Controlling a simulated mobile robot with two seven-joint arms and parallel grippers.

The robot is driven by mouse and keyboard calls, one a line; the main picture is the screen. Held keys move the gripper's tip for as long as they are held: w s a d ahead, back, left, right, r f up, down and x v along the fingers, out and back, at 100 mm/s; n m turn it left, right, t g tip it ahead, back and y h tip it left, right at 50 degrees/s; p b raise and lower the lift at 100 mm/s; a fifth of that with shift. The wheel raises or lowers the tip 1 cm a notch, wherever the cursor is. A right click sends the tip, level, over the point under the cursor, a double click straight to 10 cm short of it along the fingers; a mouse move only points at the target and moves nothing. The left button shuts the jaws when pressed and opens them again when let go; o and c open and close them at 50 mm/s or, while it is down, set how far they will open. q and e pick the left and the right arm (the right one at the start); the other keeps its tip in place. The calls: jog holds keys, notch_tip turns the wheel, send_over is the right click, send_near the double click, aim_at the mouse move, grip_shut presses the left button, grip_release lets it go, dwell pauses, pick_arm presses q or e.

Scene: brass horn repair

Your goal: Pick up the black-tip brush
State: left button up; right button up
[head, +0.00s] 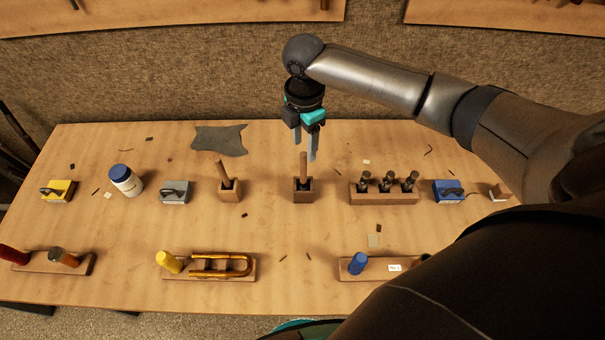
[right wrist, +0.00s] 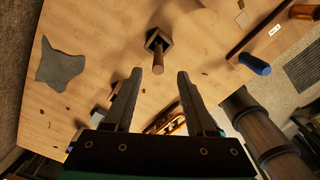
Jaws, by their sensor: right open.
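Two wooden handles stand in small wooden blocks; any brush tips are hidden, so I cannot tell which is black-tipped. One upright handle (head: 303,168) is in the middle block (head: 303,193). A thinner, tilted handle (head: 222,172) is in the block (head: 230,193) to its left. My right gripper (head: 305,147) points down above the middle block, open and empty. In the right wrist view, the middle handle (right wrist: 170,61) and its block (right wrist: 156,38) show just beyond the open fingers (right wrist: 160,73). My left gripper is not in view.
A rack with several dark pieces (head: 383,198) stands right of the middle block. A grey cloth (head: 220,140) lies at the back left. A white jar (head: 125,181) stands farther left. Wooden boards with a brass slide (head: 222,275) and blue-handled tool (head: 358,263) lie in front.

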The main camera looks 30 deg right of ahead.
aim_at(304, 166)
notch_tip(304, 166, down, 9)
jog(key=shift+w+f, duration=0.1)
dwell(0.4)
grip_shut()
dwell(0.4)
